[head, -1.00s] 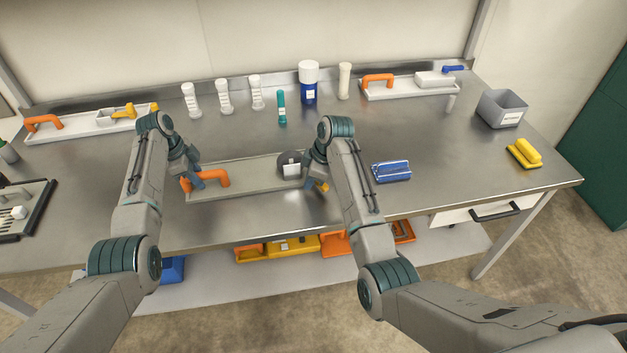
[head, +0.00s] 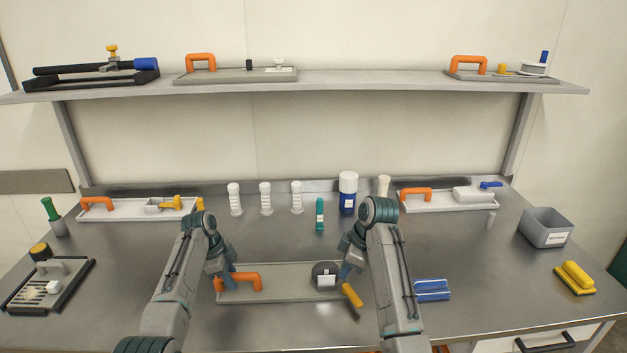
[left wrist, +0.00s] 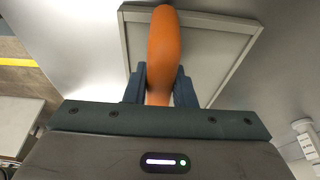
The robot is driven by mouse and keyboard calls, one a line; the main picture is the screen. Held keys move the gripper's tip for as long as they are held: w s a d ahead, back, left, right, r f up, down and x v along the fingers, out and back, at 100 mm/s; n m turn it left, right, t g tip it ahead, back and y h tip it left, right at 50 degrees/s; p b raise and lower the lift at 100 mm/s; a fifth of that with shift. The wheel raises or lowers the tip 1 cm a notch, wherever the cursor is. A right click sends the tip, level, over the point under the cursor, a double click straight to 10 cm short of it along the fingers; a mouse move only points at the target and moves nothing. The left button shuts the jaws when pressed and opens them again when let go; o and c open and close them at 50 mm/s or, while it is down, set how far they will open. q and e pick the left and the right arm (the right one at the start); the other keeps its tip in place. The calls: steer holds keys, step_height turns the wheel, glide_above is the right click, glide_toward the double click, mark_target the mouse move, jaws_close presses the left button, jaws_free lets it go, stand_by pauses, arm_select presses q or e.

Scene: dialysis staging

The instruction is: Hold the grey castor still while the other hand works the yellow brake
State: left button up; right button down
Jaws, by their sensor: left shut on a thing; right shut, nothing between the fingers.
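The grey castor (head: 323,269), a dark round wheel with a white label, stands at the right end of a light grey base plate (head: 290,290) on the steel bench. The yellow brake (head: 352,295) is a lever slanting towards the front right beside it. My left gripper (head: 229,281) is shut on the orange handle (head: 250,277) at the plate's left end. The left wrist view shows the handle (left wrist: 163,45) between its fingers (left wrist: 158,88). My right gripper (head: 346,274) is shut and empty, right of the castor and just above the brake; whether it touches is unclear.
A blue block (head: 432,290) lies right of my right arm. Behind stand white ribbed pieces (head: 265,195), a teal tube (head: 320,214) and a blue bottle (head: 348,195). A grey bin (head: 546,228) and yellow block (head: 576,277) stand at the right. An upper shelf (head: 350,88) spans the back.

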arm_select(q)
steer(key=shift+a+n+p, duration=0.4)
steer(key=shift+a, duration=0.2)
stand_by(0.3)
steer(key=o, duration=1.3)
steer(key=shift+c, duration=0.2)
step_height(320, 180, up, 8)
steer(key=p, duration=0.7)
steer(key=shift+r, duration=0.1)
